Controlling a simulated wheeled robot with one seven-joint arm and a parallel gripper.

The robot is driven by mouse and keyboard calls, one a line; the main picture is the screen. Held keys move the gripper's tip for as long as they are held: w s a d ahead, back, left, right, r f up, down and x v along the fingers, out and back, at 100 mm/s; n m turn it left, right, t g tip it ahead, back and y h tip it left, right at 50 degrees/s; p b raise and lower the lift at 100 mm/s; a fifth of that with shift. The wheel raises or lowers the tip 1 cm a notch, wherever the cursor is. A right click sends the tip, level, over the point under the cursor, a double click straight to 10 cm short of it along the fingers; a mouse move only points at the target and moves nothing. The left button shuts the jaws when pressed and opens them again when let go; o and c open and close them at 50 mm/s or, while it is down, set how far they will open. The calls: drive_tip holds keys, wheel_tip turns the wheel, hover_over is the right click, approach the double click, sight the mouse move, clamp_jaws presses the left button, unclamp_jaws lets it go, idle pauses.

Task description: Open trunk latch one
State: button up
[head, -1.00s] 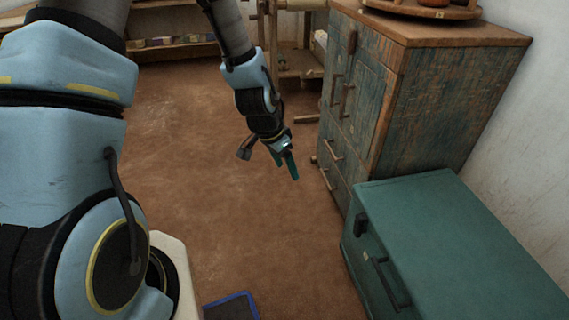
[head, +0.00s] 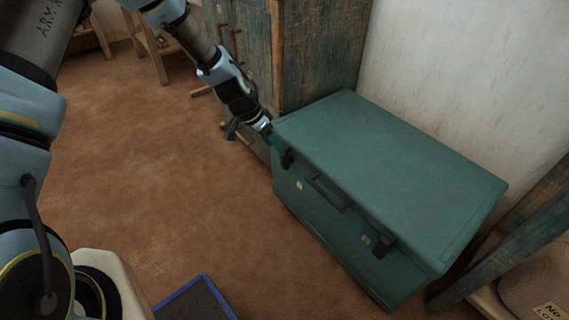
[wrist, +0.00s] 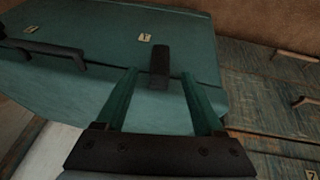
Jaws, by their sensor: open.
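The closed teal trunk (head: 400,165) stands on the floor beside the wall. Its front has a dark latch (head: 288,159) at the far end, another dark latch (head: 384,246) at the near end, and a carry handle (head: 328,195) between. Small tags sit near both latches; I cannot read their numbers surely. My gripper (head: 276,145) is open at the far-end latch. In the wrist view, that latch (wrist: 160,62) stands between and just beyond the green fingers (wrist: 159,80), with a tag (wrist: 145,37) beside it. I cannot tell whether the fingers touch it.
A worn blue-green wooden cabinet (head: 318,50) stands right behind the trunk's far end, with its drawer fronts close to my gripper in the wrist view (wrist: 280,110). A blue-edged dark mat or tray (head: 195,300) lies on the floor. The brown floor left of the trunk is clear.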

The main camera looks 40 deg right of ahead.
sight(282, 168)
drive_tip(key=b+x, duration=0.1)
drive_tip(key=x, duration=0.6)
drive_tip(key=shift+d+f, duration=0.1)
drive_tip(key=shift+f, duration=0.3)
clamp_jaws()
